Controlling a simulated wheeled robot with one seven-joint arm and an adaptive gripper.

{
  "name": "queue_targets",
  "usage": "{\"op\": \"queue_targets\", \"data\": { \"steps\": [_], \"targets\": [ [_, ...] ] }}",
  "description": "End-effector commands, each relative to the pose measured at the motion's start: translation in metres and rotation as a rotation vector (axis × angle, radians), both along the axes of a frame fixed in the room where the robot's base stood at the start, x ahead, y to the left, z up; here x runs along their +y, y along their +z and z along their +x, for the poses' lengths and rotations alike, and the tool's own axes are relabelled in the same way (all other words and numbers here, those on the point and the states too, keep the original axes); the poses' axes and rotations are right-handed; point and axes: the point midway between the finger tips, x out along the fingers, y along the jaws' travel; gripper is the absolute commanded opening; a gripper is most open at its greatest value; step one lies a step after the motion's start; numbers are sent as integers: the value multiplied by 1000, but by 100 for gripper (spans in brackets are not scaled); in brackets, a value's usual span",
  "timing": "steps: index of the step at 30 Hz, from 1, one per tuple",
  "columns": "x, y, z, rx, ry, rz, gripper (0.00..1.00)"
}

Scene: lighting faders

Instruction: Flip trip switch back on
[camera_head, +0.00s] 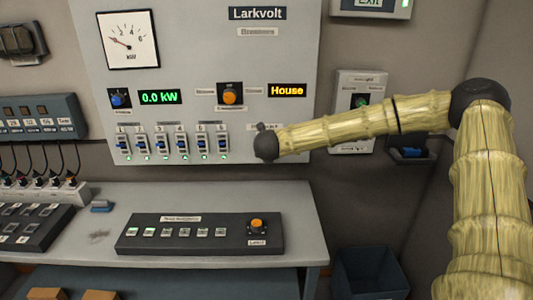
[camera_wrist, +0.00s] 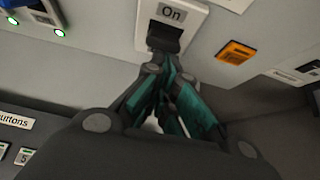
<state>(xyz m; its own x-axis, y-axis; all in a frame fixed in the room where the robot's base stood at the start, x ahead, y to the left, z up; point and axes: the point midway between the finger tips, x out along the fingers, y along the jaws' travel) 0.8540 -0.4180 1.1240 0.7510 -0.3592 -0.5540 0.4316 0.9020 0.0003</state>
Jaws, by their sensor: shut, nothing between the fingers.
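The trip switch (camera_wrist: 191,25) is a white housing at the top middle of the wrist view. It carries a grey "On" label with a black lever (camera_wrist: 164,38) below it. My gripper (camera_wrist: 164,62) is shut and empty, its teal-sided fingers pointing at the lever. The fingertips are right at the lever's lower edge; I cannot tell whether they touch it. In the head view, the dark end of my arm is at the lower right of the grey breaker panel (camera_head: 195,60) and hides the switch and the fingers.
A row of numbered breakers (camera_head: 172,143) with green lights lies left of my arm's end. An orange knob (camera_head: 230,94), a "0.0 kW" display (camera_head: 160,97) and a "House" display (camera_head: 287,90) sit above. A black button box (camera_head: 200,234) lies on the desk (camera_head: 300,205) below.

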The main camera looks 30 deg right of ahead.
Motion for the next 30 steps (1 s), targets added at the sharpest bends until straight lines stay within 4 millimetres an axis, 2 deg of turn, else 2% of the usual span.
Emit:
{"op": "queue_targets", "data": {
  "steps": [11,24,25,30],
  "targets": [
    [1,-3,0,-3,0,0,0],
    [12,-43,-9,0,4,0,0],
    [14,-32,-12,-4,5,2,0],
    [23,-14,-27,-4,8,0,0]
  ]
}}
